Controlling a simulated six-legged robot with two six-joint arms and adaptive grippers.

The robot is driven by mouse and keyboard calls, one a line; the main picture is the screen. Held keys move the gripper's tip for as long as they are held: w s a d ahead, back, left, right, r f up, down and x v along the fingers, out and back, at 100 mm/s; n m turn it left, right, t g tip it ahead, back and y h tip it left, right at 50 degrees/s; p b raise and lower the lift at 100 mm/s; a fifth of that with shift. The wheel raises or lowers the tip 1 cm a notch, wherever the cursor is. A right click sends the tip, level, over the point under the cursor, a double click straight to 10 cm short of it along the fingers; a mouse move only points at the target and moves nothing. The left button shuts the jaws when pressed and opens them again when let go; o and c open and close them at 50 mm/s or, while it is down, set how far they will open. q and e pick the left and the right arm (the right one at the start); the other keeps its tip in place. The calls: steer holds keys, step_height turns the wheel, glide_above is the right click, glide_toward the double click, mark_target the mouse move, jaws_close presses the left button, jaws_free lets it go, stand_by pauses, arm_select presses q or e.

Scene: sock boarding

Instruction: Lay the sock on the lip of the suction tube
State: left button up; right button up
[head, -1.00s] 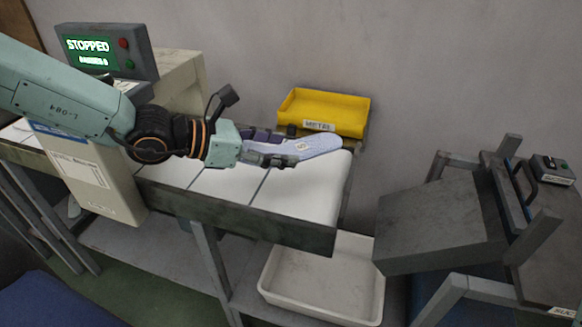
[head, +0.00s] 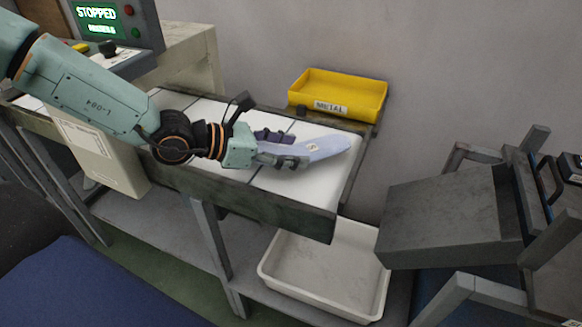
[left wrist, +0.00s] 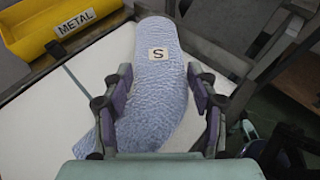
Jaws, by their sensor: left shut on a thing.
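A pale blue sock (head: 318,148) with a small square tag is in my left gripper (head: 285,151), over the right end of the white belt. In the left wrist view, the sock (left wrist: 158,90) lies lengthwise between the two purple-and-grey fingers (left wrist: 160,85), and its tag reads S. The fingers are shut on it. I cannot tell whether its underside touches the belt. I cannot clearly make out the suction tube or its lip in these views. My right gripper is not in view.
A yellow METAL bin (head: 340,92) stands behind the belt's end (head: 300,197). A white tray (head: 270,275) sits below it. A grey box on a metal frame (head: 450,225) stands to the right, across a gap. A control panel reading STOPPED (head: 110,25) is at upper left.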

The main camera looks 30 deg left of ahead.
mark_target(291, 174)
arm_select(q)
steer(key=shift+f, duration=0.35)
steer(key=f, duration=0.1)
steer(key=f+b, duration=0.1)
steer(key=f, duration=0.1)
steer(key=shift+s+d+b, duration=0.2)
steer(key=shift+d+b, duration=0.05)
steer(key=shift+b, duration=0.15)
steer(key=shift+w+a, duration=0.15)
steer(key=shift+w, duration=0.1)
steer(key=shift+s+f, duration=0.15)
steer(key=o, duration=0.9)
steer(key=shift+o, duration=0.2)
